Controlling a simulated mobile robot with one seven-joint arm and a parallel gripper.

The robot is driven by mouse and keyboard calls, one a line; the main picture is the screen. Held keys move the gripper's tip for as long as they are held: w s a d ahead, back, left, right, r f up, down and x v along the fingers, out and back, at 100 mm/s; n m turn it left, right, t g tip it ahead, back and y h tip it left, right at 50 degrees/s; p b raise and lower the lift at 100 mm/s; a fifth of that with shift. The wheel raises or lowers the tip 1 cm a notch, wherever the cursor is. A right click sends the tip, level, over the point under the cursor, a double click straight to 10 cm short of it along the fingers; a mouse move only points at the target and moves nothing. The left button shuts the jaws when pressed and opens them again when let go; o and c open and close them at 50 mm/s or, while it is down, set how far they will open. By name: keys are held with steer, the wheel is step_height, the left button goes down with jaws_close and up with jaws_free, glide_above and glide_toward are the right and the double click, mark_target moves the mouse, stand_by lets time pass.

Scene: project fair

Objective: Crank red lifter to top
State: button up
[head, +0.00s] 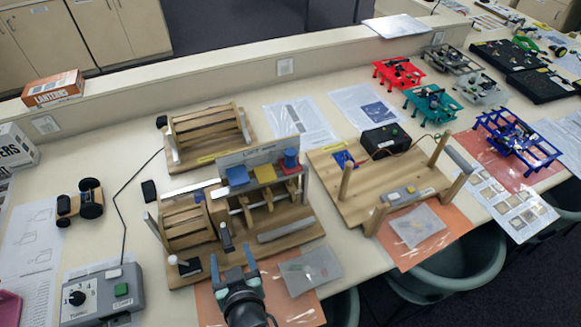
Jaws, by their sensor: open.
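The wooden lifter machine (279,241) stands on the counter at centre left. Its red lifter (291,167) is at the right end of a row, beside the yellow lifter (264,173) and the blue lifter (237,175). My gripper (233,258) is open in front of the machine, near an upright dark handle (226,237). Nothing shows between its fingers.
A grey control box (102,296) stands at front left, with a small wheeled car (80,203) behind it. Another wooden device (207,136) is behind the machine. A wooden frame with posts (375,190) stands to the right. Clear plastic bags lie at the front.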

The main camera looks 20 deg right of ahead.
steer(key=p+v, duration=0.2)
steer(key=v, duration=0.1)
steer(key=shift+s+r, duration=0.2)
steer(key=shift+s, duration=0.15)
stand_by(0.4)
steer(key=w+r+t+b, duration=0.2)
steer(key=w+r, duration=0.2)
steer(key=r, duration=0.6)
steer(key=w+r+t+b, duration=0.2)
steer(key=w+r+t, duration=0.1)
steer(key=r, duration=0.6)
steer(key=w+r+t+b, duration=0.2)
steer(key=w+r, duration=0.2)
steer(key=r, duration=0.6)
steer(key=s+r+t+b, duration=0.2)
steer(key=s+r+t, duration=0.2)
steer(key=r, duration=0.9)
steer(key=s+r+t+b, duration=0.2)
steer(key=s+r+t, duration=0.2)
steer(key=s+r, duration=0.6)
step_height(320, 180, up, 3)
steer(key=shift+s+r, duration=0.1)
steer(key=shift+s, duration=0.1)
